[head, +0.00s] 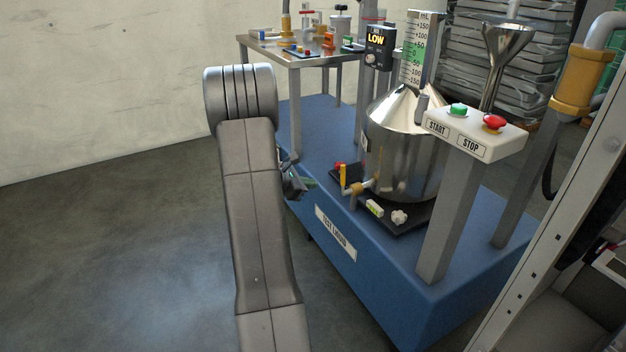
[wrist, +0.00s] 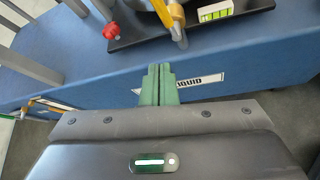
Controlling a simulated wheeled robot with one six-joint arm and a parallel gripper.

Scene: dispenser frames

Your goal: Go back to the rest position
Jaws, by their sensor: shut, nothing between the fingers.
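My gripper (wrist: 159,86) shows in the wrist view as two green fingers pressed together, with nothing between them. It is in front of the blue base (wrist: 215,68) of the dispenser, over part of its white label (wrist: 205,81). In the head view my arm reaches up left of the blue base (head: 400,285), and my gripper is mostly hidden behind it, with a small dark part showing near the base's left edge. The steel vessel (head: 405,150) stands on a black plate with a yellow-handled valve (head: 343,178) at its front left.
The START/STOP box (head: 474,135), with a green and a red button, stands on a grey post. A steel table (head: 290,50) with small items is behind. A grey upright frame (head: 540,230) is at the right. Floor at the left is clear.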

